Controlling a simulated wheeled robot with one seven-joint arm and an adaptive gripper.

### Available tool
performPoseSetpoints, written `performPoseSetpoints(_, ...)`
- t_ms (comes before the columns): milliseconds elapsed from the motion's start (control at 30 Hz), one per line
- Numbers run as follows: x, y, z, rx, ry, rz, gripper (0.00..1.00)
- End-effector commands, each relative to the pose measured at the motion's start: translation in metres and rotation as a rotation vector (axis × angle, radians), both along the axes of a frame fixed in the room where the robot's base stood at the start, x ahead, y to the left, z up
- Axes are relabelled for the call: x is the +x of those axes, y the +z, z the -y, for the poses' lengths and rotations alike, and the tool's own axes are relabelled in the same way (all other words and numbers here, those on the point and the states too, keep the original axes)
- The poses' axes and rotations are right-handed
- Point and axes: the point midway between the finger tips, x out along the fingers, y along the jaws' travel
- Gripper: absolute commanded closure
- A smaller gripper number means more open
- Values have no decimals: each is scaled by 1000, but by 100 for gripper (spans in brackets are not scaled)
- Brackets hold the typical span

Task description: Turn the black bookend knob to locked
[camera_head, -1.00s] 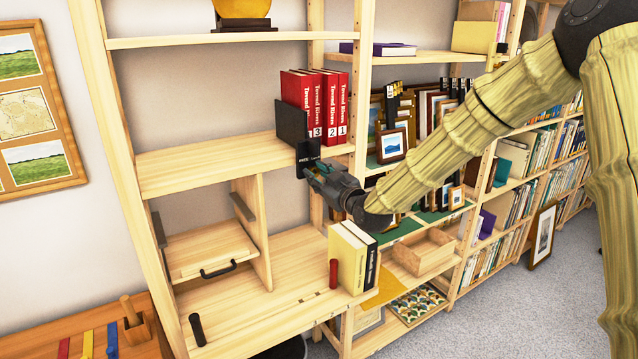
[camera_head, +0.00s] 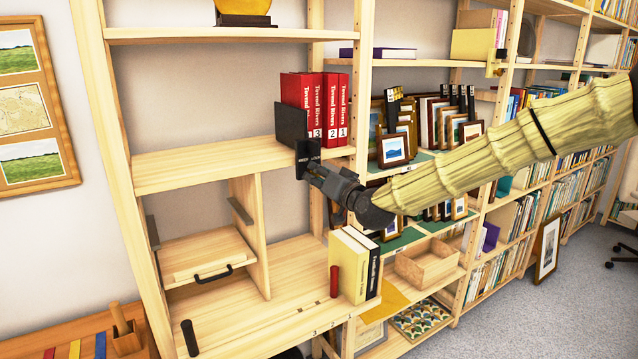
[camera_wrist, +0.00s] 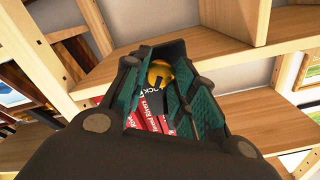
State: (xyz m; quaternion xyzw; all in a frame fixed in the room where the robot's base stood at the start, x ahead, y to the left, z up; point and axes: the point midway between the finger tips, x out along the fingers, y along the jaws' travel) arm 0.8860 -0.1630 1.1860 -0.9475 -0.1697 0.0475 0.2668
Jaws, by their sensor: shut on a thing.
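The black bookend (camera_head: 291,125) stands upright on the upper shelf, against the left side of the red books (camera_head: 326,105). Its black label plate (camera_head: 308,150) hangs at the shelf's front edge, with small white lettering. In the wrist view, part of the plate with the letters "OCK" (camera_wrist: 150,88) shows between the fingers. My gripper (camera_head: 309,174) is at the plate's lower part, shut on the knob. It also fills the wrist view (camera_wrist: 160,85), with teal finger pads. The knob is hidden by the fingers, so its pointing direction cannot be seen.
A yellow book and a black book (camera_head: 356,264) stand on the lower shelf below my gripper, near a red peg (camera_head: 334,280). A wooden upright (camera_head: 360,100) is close on the right. Framed prints (camera_head: 394,147) stand beyond it. Free room lies in front of the shelf.

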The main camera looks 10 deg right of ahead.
Motion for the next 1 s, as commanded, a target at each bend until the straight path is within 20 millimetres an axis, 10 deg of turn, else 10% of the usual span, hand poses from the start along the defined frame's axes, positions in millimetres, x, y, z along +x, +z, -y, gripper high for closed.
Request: performPoseSetpoints(1000, 0, -1, -1, 237, 0, -90, 97)
